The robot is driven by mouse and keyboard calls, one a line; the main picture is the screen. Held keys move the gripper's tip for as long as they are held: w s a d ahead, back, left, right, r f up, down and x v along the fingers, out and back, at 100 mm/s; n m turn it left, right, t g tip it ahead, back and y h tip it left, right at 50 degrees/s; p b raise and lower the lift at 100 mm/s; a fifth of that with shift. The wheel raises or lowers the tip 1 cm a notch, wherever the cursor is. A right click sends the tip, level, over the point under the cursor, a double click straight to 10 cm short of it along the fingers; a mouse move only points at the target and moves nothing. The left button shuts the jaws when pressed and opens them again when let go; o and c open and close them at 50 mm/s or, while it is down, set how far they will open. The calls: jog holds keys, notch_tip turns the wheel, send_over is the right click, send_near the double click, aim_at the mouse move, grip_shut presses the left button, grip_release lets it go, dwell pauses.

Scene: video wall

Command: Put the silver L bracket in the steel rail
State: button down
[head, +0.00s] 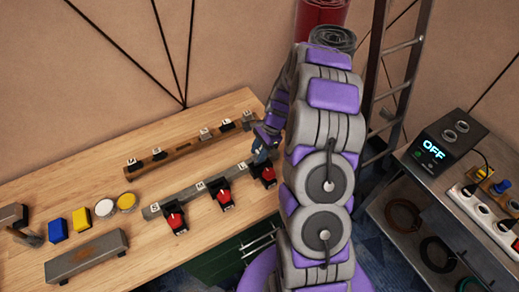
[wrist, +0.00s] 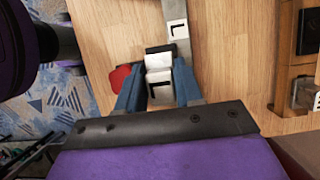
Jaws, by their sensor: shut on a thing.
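The steel rail (head: 187,198) lies on the wooden workbench in the head view, with small letter plates along it and red-and-black clamps at its front side. In the wrist view the rail (wrist: 182,48) runs up from my gripper, with a white L plate (wrist: 178,29) on it. My gripper (wrist: 157,88), with blue fingers, is shut on a silver piece with a black L mark, the silver L bracket (wrist: 159,77). The bracket is at the rail's right end; I cannot tell whether it is seated. In the head view my gripper (head: 263,148) partly hides this end.
A wooden rail (head: 180,151) with several letter pieces lies behind the steel rail. Yellow, blue and white buttons (head: 82,219), a grey bar (head: 87,256) and a hammer-like tool (head: 22,228) are at left. A ladder and a metal shelf (head: 400,235) stand right of my arm.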

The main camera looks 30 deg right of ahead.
jog(key=shift+f, duration=0.3)
dwell(0.4)
jog(key=shift+f, duration=0.35)
jog(key=shift+f+p, duration=0.4)
jog(key=shift+f, duration=0.85)
dwell(0.6)
jog(key=shift+f, duration=0.35)
jog(key=c, duration=0.7)
grip_release()
jog(key=shift+o, duration=0.3)
jog(key=shift+o, duration=1.2)
jog(key=shift+f, duration=0.1)
